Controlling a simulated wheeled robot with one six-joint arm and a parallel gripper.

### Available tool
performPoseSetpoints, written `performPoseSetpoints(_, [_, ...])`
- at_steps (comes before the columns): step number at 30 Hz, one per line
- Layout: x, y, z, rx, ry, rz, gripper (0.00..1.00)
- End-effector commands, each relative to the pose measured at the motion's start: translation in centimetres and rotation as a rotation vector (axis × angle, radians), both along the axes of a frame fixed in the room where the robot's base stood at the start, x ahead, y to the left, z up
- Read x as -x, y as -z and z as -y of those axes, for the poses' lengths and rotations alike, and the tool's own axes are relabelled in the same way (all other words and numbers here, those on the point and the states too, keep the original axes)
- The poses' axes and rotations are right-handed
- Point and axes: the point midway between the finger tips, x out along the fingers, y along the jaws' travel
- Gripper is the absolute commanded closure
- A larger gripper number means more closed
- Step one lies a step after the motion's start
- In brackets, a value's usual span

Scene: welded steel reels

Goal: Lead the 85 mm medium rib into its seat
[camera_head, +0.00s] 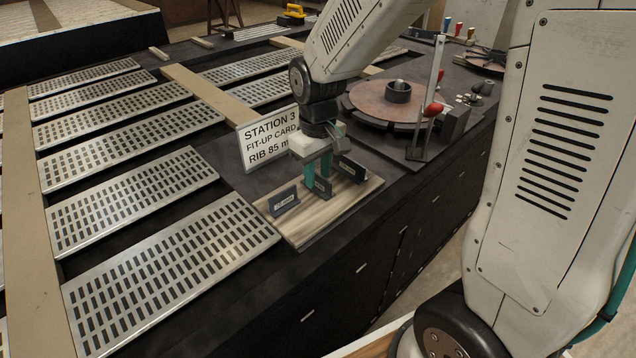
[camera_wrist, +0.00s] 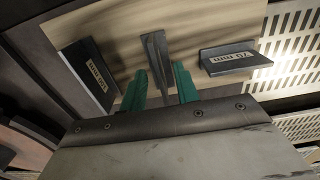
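The medium rib (camera_head: 322,187), a dark grey plate with an upright flange, stands on a wooden board (camera_head: 340,212) between two other ribs. My gripper (camera_head: 318,168) is lowered over it, its teal fingers on either side. In the wrist view the rib (camera_wrist: 155,60) shows between the fingertips (camera_wrist: 160,76) with narrow gaps, so the gripper looks open. Contact is hard to judge. A reel with a red-brown disc (camera_head: 372,104) and a dark hub (camera_head: 398,92) lies on the bench behind. The rib's seat cannot be made out.
A rib marked 70 mm (camera_wrist: 238,60) and one marked 100 mm (camera_wrist: 87,76) flank the middle rib closely. A Station 3 card (camera_head: 268,138) stands behind the board. A red-handled clamp post (camera_head: 432,108) rises before the reel. Slotted plates (camera_head: 170,270) cover the left.

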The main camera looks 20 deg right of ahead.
Motion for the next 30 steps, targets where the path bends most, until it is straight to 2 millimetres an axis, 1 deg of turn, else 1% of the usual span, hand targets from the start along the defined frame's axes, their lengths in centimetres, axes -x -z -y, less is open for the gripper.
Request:
performPoseSetpoints(1, [0.05,0.62,0.01,0.0,0.0,-0.003,0.69])
performPoseSetpoints(3, [0.02,1.1,0.01,0.0,0.0,-0.001,0.69])
performPoseSetpoints(10, [-0.01,1.26,-0.01,0.0,0.0,0.001,0.69])
performPoseSetpoints(11, [-0.01,1.26,-0.01,0.0,0.0,0.001,0.72])
performPoseSetpoints(12, [-0.01,1.26,-0.01,0.0,0.0,0.001,0.83])
performPoseSetpoints(14, [-0.01,1.25,-0.01,0.0,0.0,0.001,1.0])
performPoseSetpoints(25, [-0.03,1.18,-0.01,-0.001,0.0,0.002,1.0])
performPoseSetpoints(30, [-0.03,0.63,-0.03,-0.001,0.0,0.002,1.0])
